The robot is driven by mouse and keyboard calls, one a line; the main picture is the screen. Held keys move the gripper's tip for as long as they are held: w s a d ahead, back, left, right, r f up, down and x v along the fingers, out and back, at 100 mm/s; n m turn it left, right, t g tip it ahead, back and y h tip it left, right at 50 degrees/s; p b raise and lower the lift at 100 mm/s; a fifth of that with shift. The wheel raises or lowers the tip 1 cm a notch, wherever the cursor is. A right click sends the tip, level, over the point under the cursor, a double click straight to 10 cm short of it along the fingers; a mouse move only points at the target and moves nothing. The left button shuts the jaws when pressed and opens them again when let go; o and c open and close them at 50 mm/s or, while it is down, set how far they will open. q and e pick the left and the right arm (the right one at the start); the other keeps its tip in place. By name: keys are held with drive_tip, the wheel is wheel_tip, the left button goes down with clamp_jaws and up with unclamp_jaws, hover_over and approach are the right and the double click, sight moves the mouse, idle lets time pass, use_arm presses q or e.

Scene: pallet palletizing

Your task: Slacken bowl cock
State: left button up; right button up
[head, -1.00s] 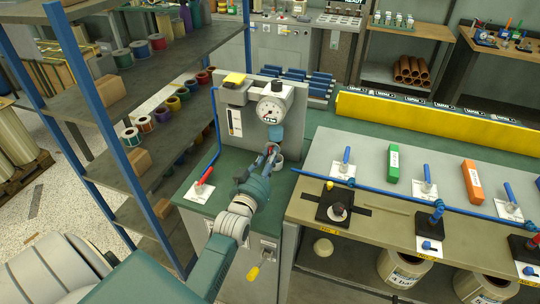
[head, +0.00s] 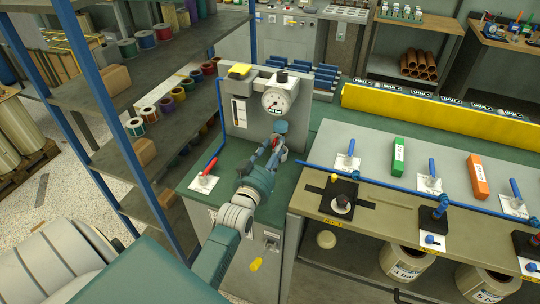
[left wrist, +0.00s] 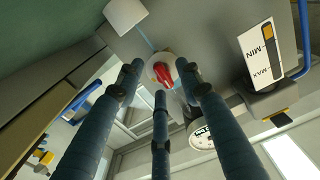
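My left gripper (head: 272,148) reaches up to the grey gauge panel (head: 236,112), just below the round dial gauge (head: 275,100). In the left wrist view its three dark fingers (left wrist: 160,85) are spread apart around a red handle (left wrist: 163,74) on a pale round base. I see no finger clearly pressing on the handle. I take this red handle to be the bowl cock; it shows small between the fingers in the head view (head: 275,145). A blue-grey fitting (head: 281,127) sits just above it. My right gripper is not in view.
A red lever on a white plate (head: 204,182) stands on the green bench top to the left of my arm. A bench with blue levers (head: 432,168) and a blue pipe lies to the right. Shelves with spools (head: 140,108) stand at the left.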

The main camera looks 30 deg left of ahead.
use_arm(q)
drive_tip(key=v, duration=1.1)
drive_tip(key=shift+s, duration=0.35)
drive_tip(key=shift+s+d+f, duration=0.1)
drive_tip(key=shift+d+f, duration=0.05)
